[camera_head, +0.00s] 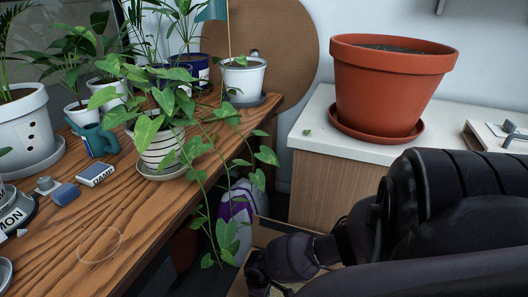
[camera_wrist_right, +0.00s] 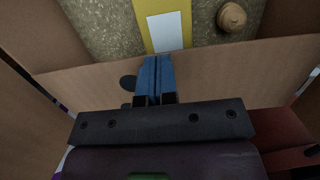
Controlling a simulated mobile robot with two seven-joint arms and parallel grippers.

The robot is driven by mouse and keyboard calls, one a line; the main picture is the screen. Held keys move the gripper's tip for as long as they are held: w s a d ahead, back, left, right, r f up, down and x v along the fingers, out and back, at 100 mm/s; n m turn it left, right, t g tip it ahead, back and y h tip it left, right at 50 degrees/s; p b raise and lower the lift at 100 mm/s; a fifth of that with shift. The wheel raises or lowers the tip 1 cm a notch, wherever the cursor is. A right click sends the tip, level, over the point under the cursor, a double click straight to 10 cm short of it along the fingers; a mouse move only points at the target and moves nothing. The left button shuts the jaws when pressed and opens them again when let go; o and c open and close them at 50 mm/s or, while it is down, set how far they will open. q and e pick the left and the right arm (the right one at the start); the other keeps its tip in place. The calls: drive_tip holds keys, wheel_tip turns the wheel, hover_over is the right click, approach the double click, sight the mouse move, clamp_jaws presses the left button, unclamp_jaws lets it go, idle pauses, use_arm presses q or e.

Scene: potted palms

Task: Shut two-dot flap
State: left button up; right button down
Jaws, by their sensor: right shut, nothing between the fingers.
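The cardboard flap with two dark dots (camera_wrist_right: 90,92) stands open along the near side of a cardboard box in the right wrist view. One dot is clear left of the fingers; the lower one is partly hidden by my gripper. My right gripper (camera_wrist_right: 158,60) is shut and empty, its blue fingers in front of the flap and their tips near its upper edge. I cannot tell whether they touch it. In the head view a bit of the cardboard box (camera_head: 264,233) shows behind my right arm; the flap's dots are not visible there. My left gripper is not in view.
Inside the box lie a yellow item with a white label (camera_wrist_right: 168,32) and a round wooden knob (camera_wrist_right: 232,16). A wooden table (camera_head: 140,215) with potted plants is left, its trailing vine (camera_head: 228,230) hanging near the box. A terracotta pot (camera_head: 388,85) stands on a white-topped cabinet.

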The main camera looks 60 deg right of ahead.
use_arm(q)
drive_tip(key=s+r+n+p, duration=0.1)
drive_tip(key=p, duration=0.2)
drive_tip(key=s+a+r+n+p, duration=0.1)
drive_tip(key=p, duration=0.2)
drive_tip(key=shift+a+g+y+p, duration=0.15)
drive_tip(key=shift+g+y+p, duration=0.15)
drive_tip(key=shift+p, duration=0.1)
use_arm(e)
wheel_tip(320, 180, up, 14)
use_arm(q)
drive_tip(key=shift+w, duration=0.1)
use_arm(e)
drive_tip(key=shift+f, duration=0.1)
